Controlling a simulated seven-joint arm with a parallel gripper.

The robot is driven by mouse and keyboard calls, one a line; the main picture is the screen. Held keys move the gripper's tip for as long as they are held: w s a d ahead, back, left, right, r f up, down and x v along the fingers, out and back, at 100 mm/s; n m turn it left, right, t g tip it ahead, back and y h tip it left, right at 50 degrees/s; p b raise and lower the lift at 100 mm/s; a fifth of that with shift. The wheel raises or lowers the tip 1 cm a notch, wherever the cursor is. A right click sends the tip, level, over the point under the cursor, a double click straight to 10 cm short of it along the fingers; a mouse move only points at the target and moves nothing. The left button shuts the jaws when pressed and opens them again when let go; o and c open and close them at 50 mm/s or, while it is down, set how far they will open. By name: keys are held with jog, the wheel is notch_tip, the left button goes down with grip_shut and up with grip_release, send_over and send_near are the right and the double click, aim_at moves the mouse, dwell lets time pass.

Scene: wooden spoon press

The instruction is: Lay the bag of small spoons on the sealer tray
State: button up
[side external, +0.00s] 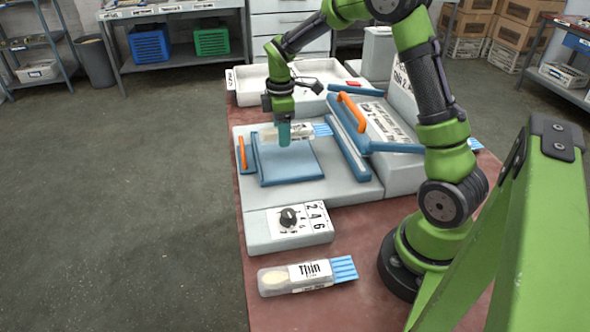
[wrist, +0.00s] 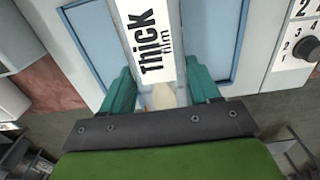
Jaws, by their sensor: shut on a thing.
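My gripper (side external: 284,140) points down, its teal fingers shut on a clear bag with a white label (side external: 299,130) and a blue-striped end. In the wrist view the bag's label (wrist: 152,40) reads "Thick film", and the bag lies between the two fingers (wrist: 162,92). The bag is held roughly level over the sealer tray, a blue pad (side external: 290,170) on a grey base; whether it touches cannot be told. The tray also shows in the wrist view (wrist: 213,45). Another bag (side external: 308,276), labelled "Thin", holds a pale spoon and lies at the table's front.
A grey box with a dial (side external: 289,225) stands in front of the tray. A hinged blue-and-grey part with an orange handle (side external: 351,113) stands right of the tray. A white bin (side external: 250,88) is behind. An orange-handled bar (side external: 242,153) edges the tray's left.

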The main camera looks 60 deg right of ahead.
jog(key=shift+f, duration=1.85)
jog(key=o, duration=1)
jog(key=shift+f, duration=0.1)
jog(key=shift+o, duration=0.2)
